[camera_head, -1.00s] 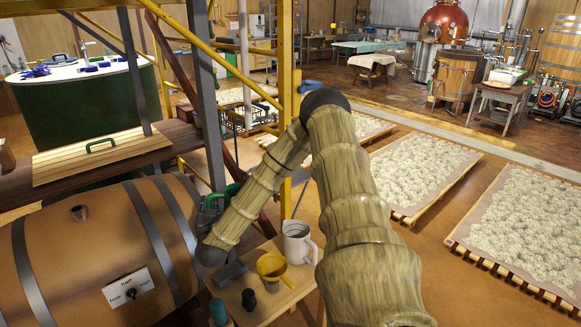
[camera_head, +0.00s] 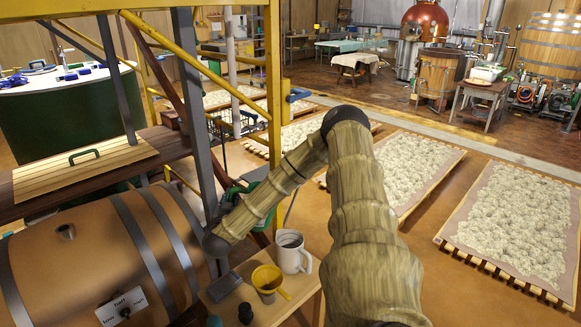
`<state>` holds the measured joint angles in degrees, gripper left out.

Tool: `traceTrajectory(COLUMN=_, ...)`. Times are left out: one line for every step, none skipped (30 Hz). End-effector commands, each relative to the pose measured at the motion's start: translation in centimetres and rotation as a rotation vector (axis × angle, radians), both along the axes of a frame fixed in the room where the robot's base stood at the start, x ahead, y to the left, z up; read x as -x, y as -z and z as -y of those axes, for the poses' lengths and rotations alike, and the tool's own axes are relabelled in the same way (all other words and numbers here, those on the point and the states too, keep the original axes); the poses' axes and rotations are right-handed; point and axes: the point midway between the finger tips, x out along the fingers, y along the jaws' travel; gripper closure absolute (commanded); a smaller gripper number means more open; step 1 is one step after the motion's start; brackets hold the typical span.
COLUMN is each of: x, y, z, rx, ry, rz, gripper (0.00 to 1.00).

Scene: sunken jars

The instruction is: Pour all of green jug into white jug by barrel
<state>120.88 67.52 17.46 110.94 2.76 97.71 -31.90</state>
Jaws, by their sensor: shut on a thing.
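The green jug (camera_head: 266,209) shows in the head view behind my forearm, beside the barrel's right end and partly hidden by the forearm. My gripper (camera_head: 229,198) is at its left side, mostly hidden, and is shut on it. The jug is held up; its tilt and contents cannot be made out. The white jug (camera_head: 293,257) stands upright on a small wooden table (camera_head: 262,314) next to the barrel (camera_head: 90,262). It is in front of and below the green jug, to its right, and the two look apart.
A yellow funnel-like vessel (camera_head: 268,279) stands just in front of the white jug, with a dark small item (camera_head: 246,313) nearby. A yellow post (camera_head: 274,110) and steel frame rise behind the jugs. Drying beds (camera_head: 520,225) fill the floor at right.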

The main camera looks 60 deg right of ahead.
Motion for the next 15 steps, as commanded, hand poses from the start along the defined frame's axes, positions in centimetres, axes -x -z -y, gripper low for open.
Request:
traceTrajectory(x=0.0, y=1.0, z=0.0, rx=0.0, ry=0.001, rz=0.002, gripper=1.0)
traceTrajectory(x=0.0, y=1.3, z=0.0, rx=0.0, ry=0.001, rz=0.001, gripper=1.0)
traceTrajectory(x=0.1, y=1.6, z=0.1, rx=-0.004, ry=0.001, rz=0.01, gripper=1.0)
traceTrajectory(x=0.1, y=1.8, z=0.1, rx=-0.009, ry=0.001, rz=0.02, gripper=1.0)
traceTrajectory(x=0.1, y=2.0, z=0.1, rx=-0.013, ry=0.001, rz=0.028, gripper=1.0)
traceTrajectory(x=0.2, y=2.3, z=0.2, rx=-0.019, ry=0.001, rz=0.039, gripper=1.0)
traceTrajectory(x=0.2, y=2.5, z=0.2, rx=-0.024, ry=0.001, rz=0.047, gripper=1.0)
traceTrajectory(x=0.2, y=2.7, z=0.2, rx=-0.028, ry=0.002, rz=0.056, gripper=1.0)
traceTrajectory(x=0.2, y=3.0, z=0.3, rx=-0.035, ry=0.002, rz=0.069, gripper=1.0)
traceTrajectory(x=0.3, y=3.2, z=0.3, rx=-0.04, ry=0.004, rz=0.077, gripper=1.0)
traceTrajectory(x=0.4, y=3.5, z=0.4, rx=-0.044, ry=0.004, rz=0.085, gripper=1.0)
traceTrajectory(x=0.4, y=3.7, z=0.4, rx=-0.049, ry=0.005, rz=0.096, gripper=1.0)
traceTrajectory(x=0.4, y=4.0, z=0.4, rx=-0.053, ry=0.004, rz=0.104, gripper=1.0)
traceTrajectory(x=0.4, y=4.2, z=0.4, rx=-0.058, ry=0.003, rz=0.112, gripper=1.0)
traceTrajectory(x=0.4, y=4.5, z=0.5, rx=-0.064, ry=0.003, rz=0.123, gripper=1.0)
